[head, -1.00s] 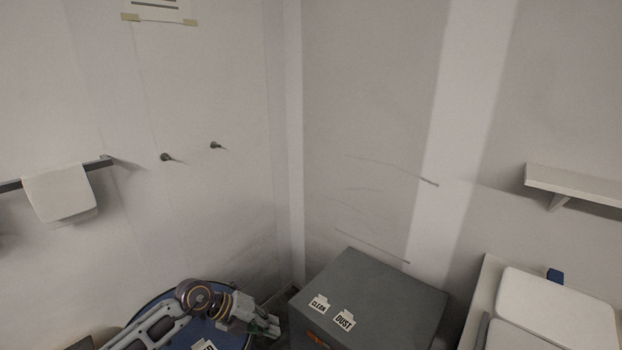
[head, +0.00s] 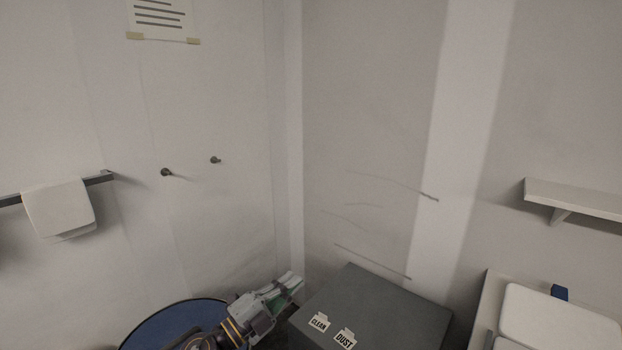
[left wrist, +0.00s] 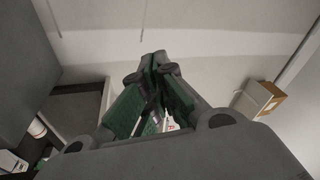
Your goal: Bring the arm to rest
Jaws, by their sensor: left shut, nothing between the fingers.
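My left gripper (head: 285,289) is at the lower middle of the head view, raised over the edge of a round blue-topped surface and beside a grey box. Its fingers point up and to the right. In the left wrist view the gripper (left wrist: 157,62) has its green-padded fingers together at the tips, with nothing held between them. My right gripper does not show in either view.
The grey box (head: 385,305) with CLEAN and DUST labels stands right of the gripper. The round blue surface (head: 165,326) lies below. White lidded containers (head: 545,318) are at lower right. A shelf (head: 575,198) and a towel rail (head: 105,177) are on the walls.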

